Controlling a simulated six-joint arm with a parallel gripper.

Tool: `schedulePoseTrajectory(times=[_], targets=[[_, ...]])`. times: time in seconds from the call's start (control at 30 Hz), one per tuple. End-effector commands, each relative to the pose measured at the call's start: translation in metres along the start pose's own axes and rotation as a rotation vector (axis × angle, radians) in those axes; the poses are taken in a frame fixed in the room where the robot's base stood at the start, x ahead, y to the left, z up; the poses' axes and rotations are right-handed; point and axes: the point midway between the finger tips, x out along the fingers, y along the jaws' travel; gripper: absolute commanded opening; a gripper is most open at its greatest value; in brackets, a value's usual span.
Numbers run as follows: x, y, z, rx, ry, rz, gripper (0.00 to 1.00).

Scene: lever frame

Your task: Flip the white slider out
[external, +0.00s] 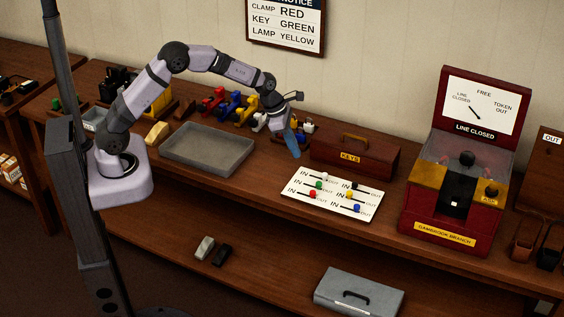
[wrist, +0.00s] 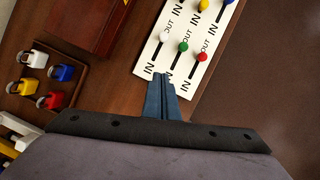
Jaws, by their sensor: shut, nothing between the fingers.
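The white board (external: 286,203) lies on the bench with slots marked IN and OUT; it also shows in the wrist view (wrist: 190,86). The white slider (external: 324,177) is in its back row, left half; its knob shows in the wrist view (wrist: 164,37). In the wrist view the knob appears nearer its OUT label, with slot toward IN; its exact stop is hard to tell. My gripper (external: 296,155) has blue fingers, shut and empty. It is held up behind and left of the board. In the wrist view its fingertips (wrist: 164,76) overlap the board's near edge by the IN label.
Green (external: 319,185), red (external: 313,194), black (external: 353,185), yellow (external: 349,195) and blue (external: 356,208) knobs share the board. A red key box (external: 355,158) stands close behind it. A grey tray (external: 207,150) is left; a red machine (external: 455,200) stands right.

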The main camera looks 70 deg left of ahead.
Motion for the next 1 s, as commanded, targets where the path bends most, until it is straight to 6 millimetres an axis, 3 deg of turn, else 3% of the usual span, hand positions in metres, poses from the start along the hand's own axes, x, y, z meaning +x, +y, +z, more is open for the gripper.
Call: schedulePoseTrajectory(times=[0.23,0.8,1.0], targets=[[-0.017,0.000,0.000,-0.001,-0.001,0.001,0.00],[-0.019,0.000,0.000,0.001,0.000,0.000,0.00],[-0.018,0.000,0.000,0.151,0.000,0.000,0.00]])
